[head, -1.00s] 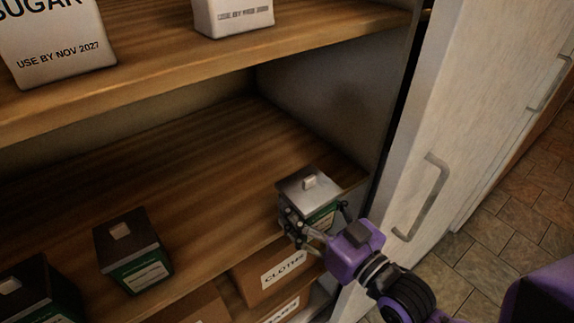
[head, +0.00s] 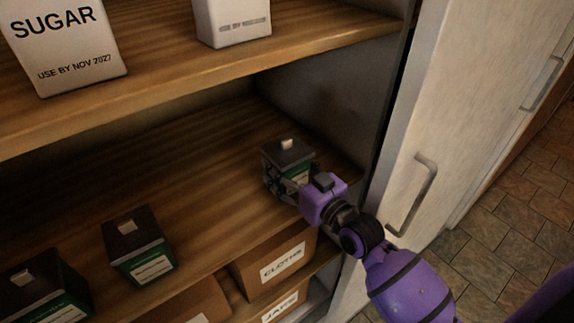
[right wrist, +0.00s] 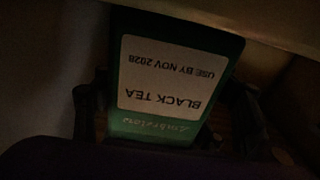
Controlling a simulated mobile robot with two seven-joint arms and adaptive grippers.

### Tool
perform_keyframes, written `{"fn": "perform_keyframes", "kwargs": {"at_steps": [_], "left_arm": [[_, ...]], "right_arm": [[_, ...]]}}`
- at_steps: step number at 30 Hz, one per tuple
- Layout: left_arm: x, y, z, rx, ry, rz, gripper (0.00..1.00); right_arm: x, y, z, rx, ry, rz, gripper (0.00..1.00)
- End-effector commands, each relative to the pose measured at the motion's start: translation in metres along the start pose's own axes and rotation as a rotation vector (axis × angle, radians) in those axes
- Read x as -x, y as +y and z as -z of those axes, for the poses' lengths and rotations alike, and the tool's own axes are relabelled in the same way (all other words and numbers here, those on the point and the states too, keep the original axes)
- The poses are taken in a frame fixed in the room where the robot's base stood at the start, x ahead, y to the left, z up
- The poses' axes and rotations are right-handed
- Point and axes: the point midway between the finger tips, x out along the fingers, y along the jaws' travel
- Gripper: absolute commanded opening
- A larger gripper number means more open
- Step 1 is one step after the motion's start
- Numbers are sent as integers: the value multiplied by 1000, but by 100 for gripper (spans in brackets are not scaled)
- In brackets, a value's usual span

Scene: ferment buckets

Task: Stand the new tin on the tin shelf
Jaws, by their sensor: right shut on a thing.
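A green tin with a dark lid and pale knob (head: 287,154) is at the right end of the middle shelf (head: 200,190). My right gripper (head: 285,185) is shut on this tin from the front. In the right wrist view the tin (right wrist: 225,60) sits between the two fingers (right wrist: 170,115), its label upside down, reading BLACK TEA, USE BY NOV 2028. The tin looks upright; whether its base touches the shelf is hidden. Two similar green tins stand on the same shelf to the left, one near the middle (head: 137,248) and one at the left (head: 42,290). My left gripper is out of view.
The shelf above holds a white SUGAR pack (head: 65,45) and another white pack (head: 232,22). Boxes labelled CLOTHS (head: 275,262) and JARS (head: 285,305) are below. An open pale door (head: 430,130) stands close on the right. The shelf between the tins is clear.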

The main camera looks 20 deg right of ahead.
Motion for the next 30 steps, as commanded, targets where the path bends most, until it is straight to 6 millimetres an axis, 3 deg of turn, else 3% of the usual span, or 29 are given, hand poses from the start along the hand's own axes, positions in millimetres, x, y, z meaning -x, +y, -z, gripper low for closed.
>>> {"fn": "perform_keyframes", "kwargs": {"at_steps": [8, 9, 12, 24, 30], "left_arm": [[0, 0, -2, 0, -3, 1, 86], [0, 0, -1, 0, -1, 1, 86], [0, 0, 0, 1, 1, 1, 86], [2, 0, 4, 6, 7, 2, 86], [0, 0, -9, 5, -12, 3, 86]], "right_arm": [[0, 0, -3, 1, 2, 0, 32], [0, 0, -3, 0, 0, 0, 71], [0, 0, -3, 0, 1, 0, 84], [0, 0, 3, 0, 3, 0, 85], [32, -1, -4, 0, -5, 0, 85]]}}
